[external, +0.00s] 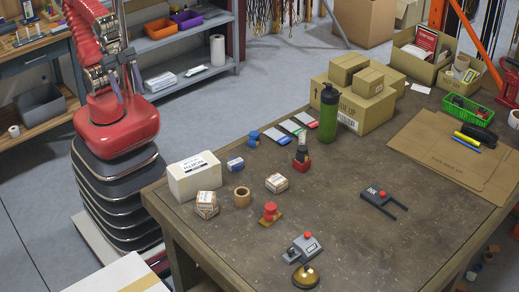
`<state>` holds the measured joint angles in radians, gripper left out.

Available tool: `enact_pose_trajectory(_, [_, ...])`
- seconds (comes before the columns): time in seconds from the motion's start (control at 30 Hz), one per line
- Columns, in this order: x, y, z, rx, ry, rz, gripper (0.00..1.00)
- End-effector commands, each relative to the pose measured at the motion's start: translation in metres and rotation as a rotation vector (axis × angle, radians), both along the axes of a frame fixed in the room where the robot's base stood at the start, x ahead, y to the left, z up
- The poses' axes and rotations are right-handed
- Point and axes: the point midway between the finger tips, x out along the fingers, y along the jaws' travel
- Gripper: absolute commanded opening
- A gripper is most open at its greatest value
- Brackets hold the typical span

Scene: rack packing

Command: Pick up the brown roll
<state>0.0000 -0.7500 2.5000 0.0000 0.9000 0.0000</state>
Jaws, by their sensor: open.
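The brown roll (241,196) stands on the workbench (330,215), left of the middle, with its round opening facing up. It is apart from the small boxes on either side of it. My gripper (125,88) is at the upper left, beside my folded red arm and off the bench. It is open, with nothing visible between its fingers, and well away from the roll.
Near the roll are a white box (195,178), small cartons (206,203) (277,183), a blue-and-white box (235,164) and a red knob on a yellow base (269,213). A green bottle (329,112) stands farther back. The right-centre benchtop is mostly clear.

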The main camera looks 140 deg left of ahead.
Motion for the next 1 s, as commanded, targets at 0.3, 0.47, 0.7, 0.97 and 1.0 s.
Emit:
enact_pose_trajectory(0.3, [0.0, 0.0, 0.003, 0.0, -0.001, 0.0, 0.62])
enact_pose_trajectory(0.47, [0.001, 0.0, 0.02, 0.0, -0.004, 0.0, 0.62])
enact_pose_trajectory(0.7, [0.006, 0.0, 0.052, -0.039, 0.013, 0.045, 0.62])
enact_pose_trajectory(0.97, [0.034, -0.003, 0.057, -0.216, 0.062, 0.237, 0.62])
enact_pose_trajectory(1.0, [0.039, -0.004, 0.057, -0.249, 0.071, 0.275, 0.62])
